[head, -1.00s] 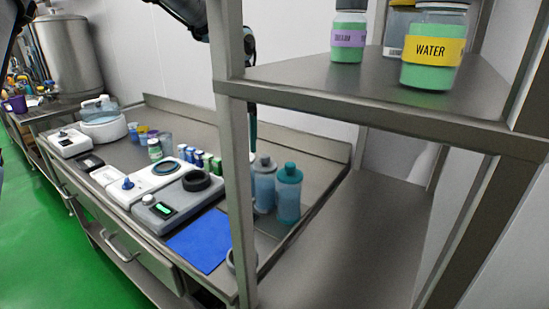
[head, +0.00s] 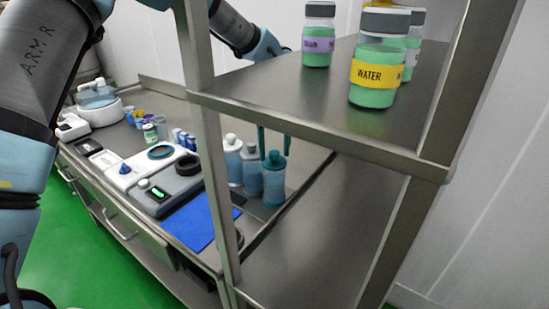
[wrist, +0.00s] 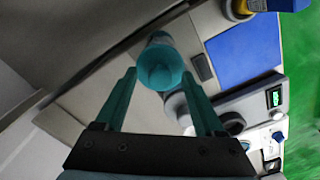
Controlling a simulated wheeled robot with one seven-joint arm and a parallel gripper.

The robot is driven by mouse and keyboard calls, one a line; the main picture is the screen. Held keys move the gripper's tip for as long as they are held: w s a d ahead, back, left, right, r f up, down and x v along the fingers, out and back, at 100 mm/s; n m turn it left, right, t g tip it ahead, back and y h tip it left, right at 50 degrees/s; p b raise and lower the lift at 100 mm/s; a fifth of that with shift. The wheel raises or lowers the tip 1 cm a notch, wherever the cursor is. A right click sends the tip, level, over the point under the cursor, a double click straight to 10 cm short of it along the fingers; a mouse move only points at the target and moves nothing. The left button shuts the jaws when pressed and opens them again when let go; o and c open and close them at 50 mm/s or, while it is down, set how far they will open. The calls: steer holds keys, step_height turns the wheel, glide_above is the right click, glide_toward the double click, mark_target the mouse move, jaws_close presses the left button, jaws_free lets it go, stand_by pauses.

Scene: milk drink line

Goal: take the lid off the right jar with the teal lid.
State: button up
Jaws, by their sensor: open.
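The right jar (head: 273,185) has a teal lid (head: 274,160) and stands upright on the steel counter. It also shows in the wrist view (wrist: 160,63), seen from above. My gripper (head: 274,152) has two teal fingers that point down over this jar. In the wrist view the gripper (wrist: 159,75) is open and empty, with the teal lid showing between and just beyond the fingertips. I cannot tell whether the tips reach down beside the lid. The lid is on the jar.
Two grey-lidded jars (head: 251,170) stand close on the left of the teal-lidded jar. A steel shelf (head: 310,118) with a WATER jar (head: 376,85) and others, and its post (head: 212,160), stand in front. A blue mat (head: 188,222) and a scale (head: 165,190) lie left.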

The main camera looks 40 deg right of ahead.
steer(key=shift+c, duration=0.3)
jaws_close()
stand_by(0.5)
